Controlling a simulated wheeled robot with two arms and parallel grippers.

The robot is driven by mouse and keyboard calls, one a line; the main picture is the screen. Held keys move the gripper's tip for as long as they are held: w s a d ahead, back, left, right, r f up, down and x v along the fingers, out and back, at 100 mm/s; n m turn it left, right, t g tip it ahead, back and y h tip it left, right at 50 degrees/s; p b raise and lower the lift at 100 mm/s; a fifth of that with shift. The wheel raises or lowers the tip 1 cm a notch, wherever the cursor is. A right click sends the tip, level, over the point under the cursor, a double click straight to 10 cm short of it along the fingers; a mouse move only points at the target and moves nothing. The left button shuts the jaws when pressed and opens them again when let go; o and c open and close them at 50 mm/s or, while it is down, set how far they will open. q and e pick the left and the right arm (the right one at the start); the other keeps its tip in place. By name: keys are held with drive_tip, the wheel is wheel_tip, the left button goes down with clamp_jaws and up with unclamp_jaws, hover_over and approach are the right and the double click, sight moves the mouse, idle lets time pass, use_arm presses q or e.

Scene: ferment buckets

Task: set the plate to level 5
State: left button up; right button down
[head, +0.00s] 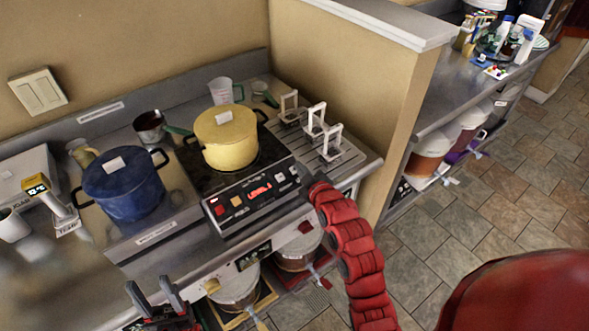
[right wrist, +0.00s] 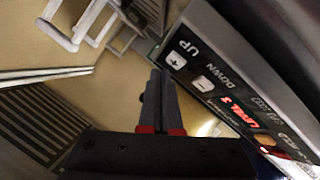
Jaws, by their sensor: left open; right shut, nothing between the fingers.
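The hot plate (head: 250,190) stands on the counter with a yellow lidded pot (head: 227,138) on it. Its front panel shows a lit red display (head: 260,190); in the right wrist view the display (right wrist: 237,106) appears to read LEVEL 3. The UP plus button (right wrist: 177,60) and DOWN minus button (right wrist: 203,84) are beside it. My right gripper (head: 310,184) is shut and empty at the panel's right end; in the right wrist view its fingertips (right wrist: 161,76) are close to the plus button. Contact is unclear. My left gripper (head: 155,291) is open and empty at the counter's front edge.
A blue pot (head: 123,184) stands left of the plate, and a drying rack (head: 322,140) right of it. A partition wall (head: 350,75) rises on the right. Buckets (head: 236,288) sit below the counter.

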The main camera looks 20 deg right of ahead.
drive_tip(key=shift+w+a+f+b, duration=0.1)
drive_tip(key=shift+w+f+b, duration=0.1)
drive_tip(key=shift+f+b, duration=0.3)
drive_tip(key=shift+w+f+b, duration=0.15)
drive_tip(key=shift+f+b, duration=0.1)
drive_tip(key=shift+b, duration=0.3)
idle(0.6)
drive_tip(key=shift+r, duration=0.15)
drive_tip(key=shift+s+r, duration=0.35)
drive_tip(key=shift+r, duration=0.25)
drive_tip(key=shift+f+b, duration=0.15)
drive_tip(key=shift+b, duration=0.2)
